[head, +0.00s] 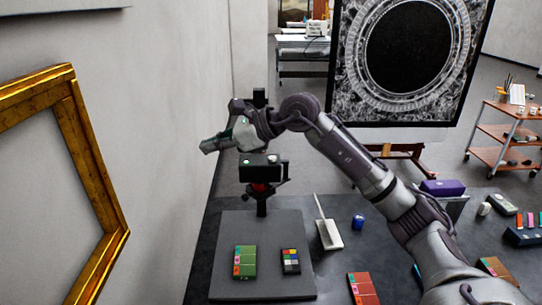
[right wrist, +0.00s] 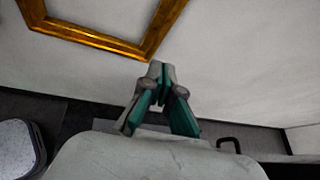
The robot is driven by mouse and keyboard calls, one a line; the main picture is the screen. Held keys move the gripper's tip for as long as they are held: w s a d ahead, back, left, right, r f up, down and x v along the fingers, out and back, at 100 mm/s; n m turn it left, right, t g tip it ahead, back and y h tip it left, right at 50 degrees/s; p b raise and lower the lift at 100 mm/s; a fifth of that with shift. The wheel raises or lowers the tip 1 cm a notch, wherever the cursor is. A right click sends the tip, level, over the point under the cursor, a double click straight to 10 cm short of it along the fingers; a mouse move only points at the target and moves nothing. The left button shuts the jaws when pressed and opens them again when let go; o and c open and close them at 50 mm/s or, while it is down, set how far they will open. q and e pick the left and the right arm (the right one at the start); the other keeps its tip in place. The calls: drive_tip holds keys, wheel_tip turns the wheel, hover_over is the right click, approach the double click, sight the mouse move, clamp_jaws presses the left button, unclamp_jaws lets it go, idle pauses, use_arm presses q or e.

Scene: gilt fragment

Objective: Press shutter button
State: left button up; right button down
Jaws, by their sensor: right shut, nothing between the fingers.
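A black camera (head: 260,172) is mounted on a dark stand (head: 262,206) with a red part below it, above a grey base board (head: 222,270). A small pale spot on the camera's top may be the shutter button; it is too small to be sure. My right gripper (head: 204,147) is shut and empty, above and left of the camera in the head view, pointing toward the left wall and apart from the camera. In the right wrist view its fingertips (right wrist: 161,70) meet, with the wall beyond. The camera cannot be made out there. My left gripper is not in view.
A gold frame (head: 115,215) hangs on the left wall; it also shows in the right wrist view (right wrist: 85,38). A green card (head: 245,262) and colour chart (head: 290,261) lie on the board.

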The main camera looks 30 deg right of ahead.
sight(274, 158)
drive_tip(key=d+r+h, duration=0.2)
drive_tip(key=d+h, duration=0.1)
drive_tip(key=d, duration=0.4)
drive_tip(key=s+d+r+h, duration=0.1)
drive_tip(key=d+h, duration=0.3)
drive_tip(key=d, duration=0.4)
drive_tip(key=shift+d+r+m+h, duration=0.25)
drive_tip(key=shift+r+m+h, duration=0.05)
drive_tip(key=shift+r, duration=0.6)
wheel_tip(274, 158, down, 8)
drive_tip(key=b, duration=0.7)
drive_tip(key=shift+f, duration=0.45)
drive_tip(key=shift+f+b, duration=0.35)
drive_tip(key=shift+b, duration=0.05)
